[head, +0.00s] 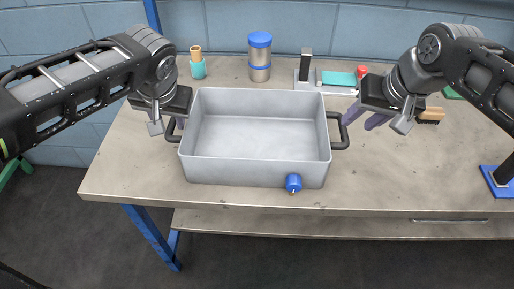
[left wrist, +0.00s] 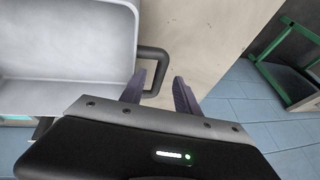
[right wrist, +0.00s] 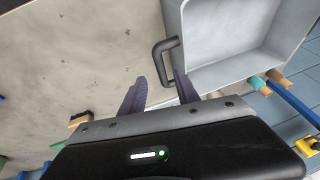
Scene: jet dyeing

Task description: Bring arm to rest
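A grey rectangular tub (head: 257,170) stands upright and empty on the workbench, with a black handle at each end. My left gripper (head: 172,126) is open at the left handle (head: 174,137). In the left wrist view the fingers (left wrist: 158,92) are spread, with that handle (left wrist: 163,60) just ahead and close to one finger. My right gripper (head: 374,121) is open beside the right handle (head: 343,132). In the right wrist view its fingers (right wrist: 161,92) are spread, with the handle (right wrist: 158,57) ahead. Neither gripper appears closed on a handle.
A brush (head: 431,115) lies right. The bench (head: 130,178) is clear at front left.

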